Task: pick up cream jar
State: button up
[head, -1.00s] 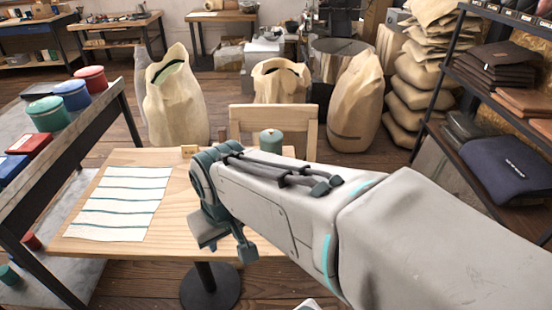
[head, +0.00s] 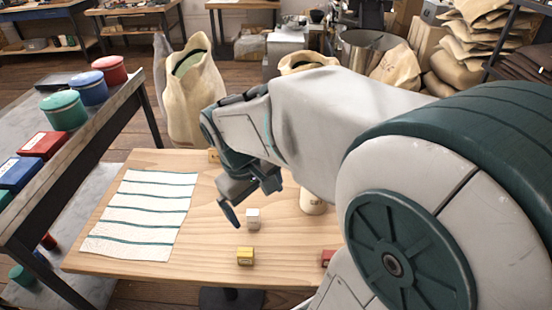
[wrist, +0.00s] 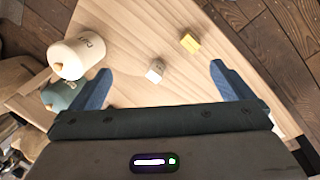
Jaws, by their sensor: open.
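The cream jar (head: 312,203) stands on the wooden table, partly hidden behind my arm in the head view. In the wrist view the cream jar (wrist: 78,54) is at upper left, with dark lettering on its side. A teal jar (wrist: 60,95) is close beside it there. My gripper (head: 250,198) is above the table, left of the cream jar in the head view. In the wrist view my gripper (wrist: 160,78) is open and empty, with the cream jar outside its left finger.
A white cube (head: 253,217), a yellow cube (head: 245,257) and a red cube (head: 327,257) lie on the table (head: 185,275). A striped cloth (head: 140,215) covers its left part. A shelf at left holds several tins, including a green tin (head: 64,111). A sack (head: 192,95) stands behind.

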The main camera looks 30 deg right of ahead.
jog(key=w+d+f+n+g+h+b, duration=0.2)
jog(key=w+d+f+n+g+h, duration=0.3)
jog(key=w, duration=0.3)
jog(key=w+d+f+n+g+h+b, duration=0.2)
jog(key=w+d+f+n+h, duration=0.2)
jog(key=w+d+f, duration=0.35)
jog(key=shift+w+x, duration=0.25)
jog(key=shift+x, duration=3.05)
jog(key=shift+w+x, duration=0.2)
jog(key=shift+x, duration=3.1)
jog(key=shift+d+f+h, duration=0.15)
jog(key=shift+h, duration=0.15)
jog(key=c, duration=1.2)
